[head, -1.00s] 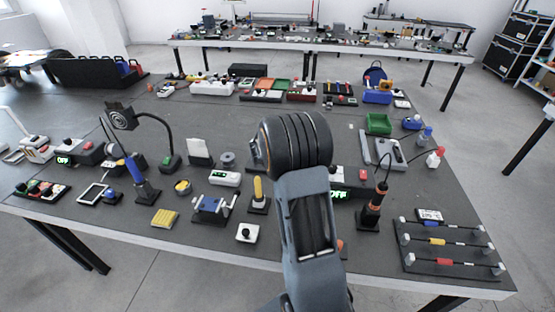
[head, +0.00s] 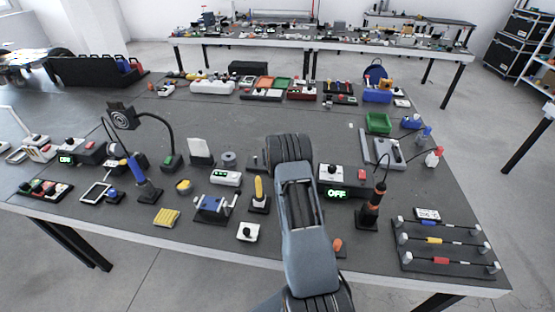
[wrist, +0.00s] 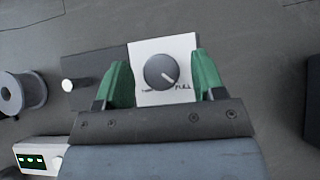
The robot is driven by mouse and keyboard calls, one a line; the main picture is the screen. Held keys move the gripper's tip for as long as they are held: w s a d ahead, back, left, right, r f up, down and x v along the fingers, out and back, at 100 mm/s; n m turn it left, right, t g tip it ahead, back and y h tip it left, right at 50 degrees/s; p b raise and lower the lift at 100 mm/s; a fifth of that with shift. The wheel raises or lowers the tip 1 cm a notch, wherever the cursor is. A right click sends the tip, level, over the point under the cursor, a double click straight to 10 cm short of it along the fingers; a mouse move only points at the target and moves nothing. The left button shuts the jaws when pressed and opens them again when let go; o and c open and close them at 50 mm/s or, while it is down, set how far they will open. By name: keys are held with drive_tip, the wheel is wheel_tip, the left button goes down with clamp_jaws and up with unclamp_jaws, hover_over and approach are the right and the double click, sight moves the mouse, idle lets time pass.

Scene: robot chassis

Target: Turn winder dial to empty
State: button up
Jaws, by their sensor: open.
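The winder dial (wrist: 160,72) is a dark round knob on a white plate (wrist: 180,46) in the wrist view. Its light pointer line points down and right, toward the word FULL. The label at its lower left is partly hidden. The plate is fixed to a dark winder base (wrist: 92,68) with a pale peg (wrist: 74,86) on the left. My gripper (wrist: 163,66) is open, with one green finger on each side of the dial and a gap to the knob on both sides. In the head view my arm hides the gripper and the dial.
A grey spool (wrist: 20,93) and a white box with a green display (wrist: 40,156) lie left of the winder. In the head view a box reading OFF (head: 337,193) and a soldering-iron-like tool (head: 371,208) stand right of my arm.

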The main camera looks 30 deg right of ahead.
drive_tip(key=shift+w+d+f, duration=0.25)
drive_tip(key=shift+d+f, duration=0.05)
drive_tip(key=shift+f, duration=0.1)
drive_tip(key=shift+a, duration=0.1)
drive_tip(key=c, duration=0.9)
drive_tip(key=shift+f+n+b, duration=0.1)
drive_tip(key=shift+n+b, duration=0.2)
drive_tip(key=shift+b, duration=0.15)
